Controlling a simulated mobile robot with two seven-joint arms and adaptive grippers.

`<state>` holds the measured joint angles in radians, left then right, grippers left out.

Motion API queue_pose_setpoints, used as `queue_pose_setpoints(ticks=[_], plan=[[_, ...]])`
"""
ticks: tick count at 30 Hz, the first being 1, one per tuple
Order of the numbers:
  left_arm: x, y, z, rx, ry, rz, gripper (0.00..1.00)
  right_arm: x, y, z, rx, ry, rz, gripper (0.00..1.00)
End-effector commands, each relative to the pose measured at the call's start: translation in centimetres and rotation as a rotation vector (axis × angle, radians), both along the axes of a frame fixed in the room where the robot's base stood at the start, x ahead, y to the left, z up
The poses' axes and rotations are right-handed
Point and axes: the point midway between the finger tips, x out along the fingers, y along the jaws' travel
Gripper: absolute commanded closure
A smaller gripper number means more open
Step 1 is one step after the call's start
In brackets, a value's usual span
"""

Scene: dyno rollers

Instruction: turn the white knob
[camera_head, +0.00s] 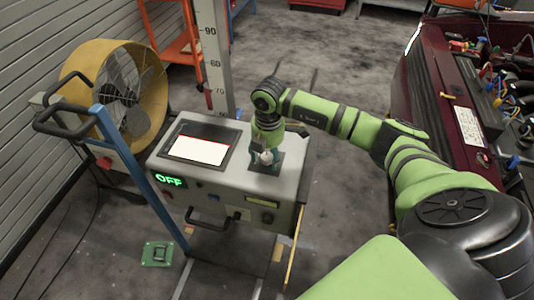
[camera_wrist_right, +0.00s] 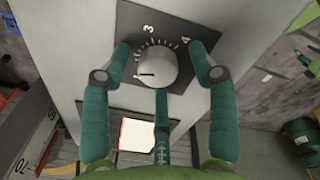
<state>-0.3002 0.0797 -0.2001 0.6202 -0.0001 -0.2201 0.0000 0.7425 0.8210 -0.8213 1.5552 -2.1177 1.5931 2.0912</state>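The white knob (camera_wrist_right: 156,62) sits on a dark dial plate (camera_wrist_right: 124,17) with tick marks and the numbers 3 and 4, on the sloped top of a grey control cabinet (camera_head: 225,180). A short dark line marks the knob's face. My right gripper (camera_wrist_right: 158,50) is open around the knob. Two teal fingers stand on either side with gaps to it, and a third finger is below it. In the head view the right gripper (camera_head: 266,160) points down over the knob (camera_head: 267,157), partly hiding it. My left gripper is in neither view.
The cabinet also has a lit screen (camera_head: 198,150) and a green OFF display (camera_head: 169,181). A blue-posted cart handle (camera_head: 105,120) and a yellow fan (camera_head: 75,75) stand left. A dark red car (camera_head: 430,80) with an open engine bay is right.

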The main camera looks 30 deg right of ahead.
Motion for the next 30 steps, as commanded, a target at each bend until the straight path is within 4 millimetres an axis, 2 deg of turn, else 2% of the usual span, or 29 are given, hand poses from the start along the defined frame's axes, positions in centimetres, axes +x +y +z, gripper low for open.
queue_pose_setpoints(ticks=[7,10,24,30], plan=[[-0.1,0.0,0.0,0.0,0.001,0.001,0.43,0.1,-0.1,0.3,-0.001,-0.004,-0.001,0.4],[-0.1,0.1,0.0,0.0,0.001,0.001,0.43,0.1,-0.1,1.2,-0.002,-0.006,0.0,0.4],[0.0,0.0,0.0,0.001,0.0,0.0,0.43,-0.3,0.0,10.3,0.0,-0.006,0.0,0.4],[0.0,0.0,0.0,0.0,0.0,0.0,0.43,-0.5,0.0,11.9,-0.001,-0.001,-0.001,0.4]])
